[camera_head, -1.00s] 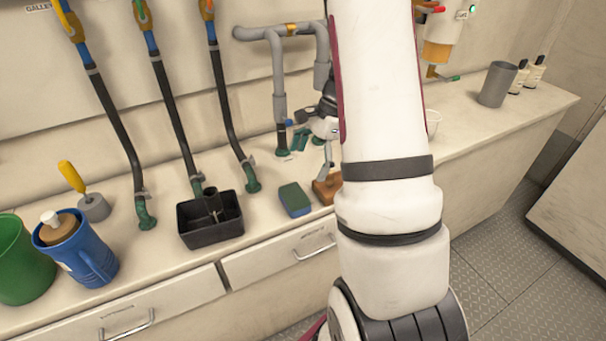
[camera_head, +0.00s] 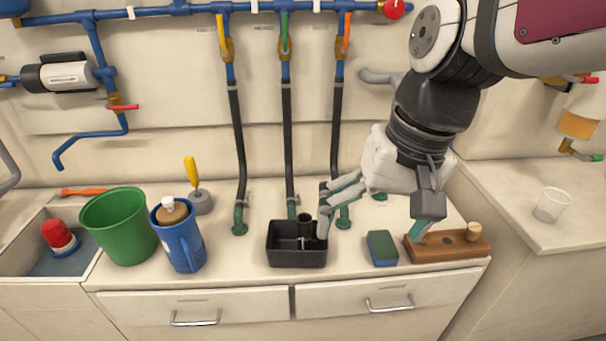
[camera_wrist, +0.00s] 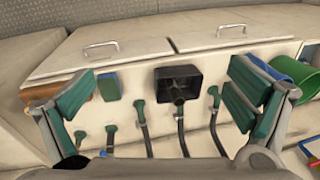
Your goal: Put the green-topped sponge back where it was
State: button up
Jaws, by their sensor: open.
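The green-topped sponge (camera_head: 382,248) has a green upper face and a blue body. It lies on the white counter, between the black divided caddy (camera_head: 297,246) and a wooden block (camera_head: 447,247). It also shows in the wrist view (camera_wrist: 108,87), left of the caddy (camera_wrist: 178,83). My gripper (camera_head: 372,222) is open and hovers above the counter, its fingers spread wide on either side of the sponge and caddy area. In the wrist view the gripper (camera_wrist: 158,105) has nothing between its green-padded fingers. The caddy holds a dark upright cylinder; no sponge shows in it.
A blue jug (camera_head: 180,237) and green bucket (camera_head: 120,225) stand at left, near a sink with a red-topped item (camera_head: 58,236). Black hoses (camera_head: 288,140) rise behind the caddy. A clear cup (camera_head: 551,205) stands on the right counter. Bare counter lies in front of the jug.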

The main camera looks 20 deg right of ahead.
jog(key=s+a+n+t+h, duration=0.1)
jog(key=s+n, duration=0.3)
jog(key=s, duration=0.2)
jog(key=shift+h, duration=0.3)
jog(key=shift+a+f, duration=0.1)
notch_tip(320, 180, up, 8)
jog(key=t+p, duration=0.1)
jog(key=p, duration=0.5)
jog(key=shift+t, duration=0.3)
jog(key=shift+s, duration=0.1)
